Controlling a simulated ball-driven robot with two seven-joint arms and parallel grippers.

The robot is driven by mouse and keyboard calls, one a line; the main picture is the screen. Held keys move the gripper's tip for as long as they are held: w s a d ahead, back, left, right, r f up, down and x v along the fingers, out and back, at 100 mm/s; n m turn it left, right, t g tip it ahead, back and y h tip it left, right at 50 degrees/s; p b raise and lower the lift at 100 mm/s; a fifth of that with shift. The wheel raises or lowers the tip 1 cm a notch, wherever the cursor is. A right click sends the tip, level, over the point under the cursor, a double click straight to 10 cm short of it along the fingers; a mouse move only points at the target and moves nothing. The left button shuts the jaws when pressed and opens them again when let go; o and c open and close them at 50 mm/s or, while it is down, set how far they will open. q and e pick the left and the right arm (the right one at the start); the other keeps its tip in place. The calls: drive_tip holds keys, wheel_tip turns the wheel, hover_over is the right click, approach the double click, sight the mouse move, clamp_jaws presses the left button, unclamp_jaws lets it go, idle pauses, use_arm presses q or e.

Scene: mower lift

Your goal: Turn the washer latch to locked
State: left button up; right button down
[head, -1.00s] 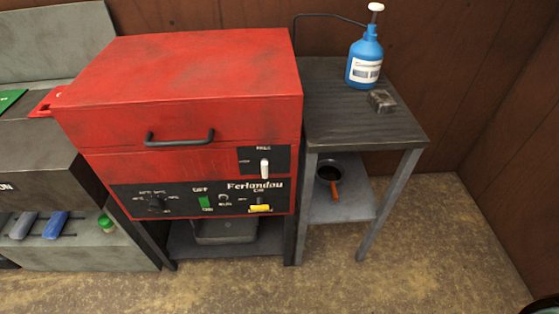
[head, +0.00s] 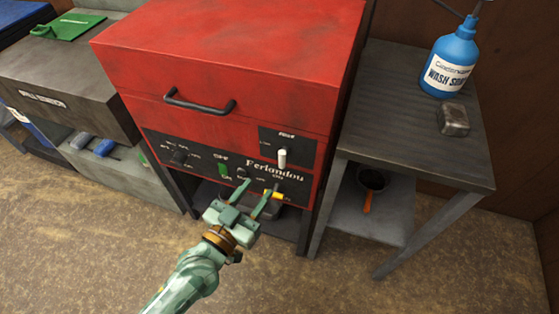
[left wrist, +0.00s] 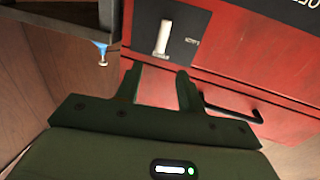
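The red washer (head: 225,50) has a closed lid with a black bar handle (head: 200,104). A white lever (head: 282,157) stands roughly upright on a small black plate at the right of its front; it also shows in the left wrist view (left wrist: 162,37). The lettering beside it is too small to read surely. A yellow switch (head: 273,194) is on the lower panel, partly behind my gripper. My left gripper (head: 258,186) is open and empty, in front of the lower panel and below the white lever. In the left wrist view, its two fingers (left wrist: 159,72) are apart, with the lever beyond them. My right gripper is not in view.
The lower panel also has a dark knob (head: 180,157) and a green switch (head: 224,170). A grey side table (head: 400,110) stands close at the right with a blue bottle (head: 452,62) and a dark block (head: 453,119). The floor in front is clear.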

sight(280, 158)
use_arm(q)
drive_tip(key=b+x, duration=0.1)
drive_tip(key=x, duration=0.8)
drive_tip(key=shift+w+f+b, duration=0.1)
drive_tip(key=shift+f+b, duration=0.1)
drive_tip(key=shift+b, duration=0.2)
drive_tip(key=shift+w+d+r, duration=0.1)
drive_tip(key=shift+w+d, duration=0.15)
drive_tip(key=shift+w, duration=0.3)
clamp_jaws()
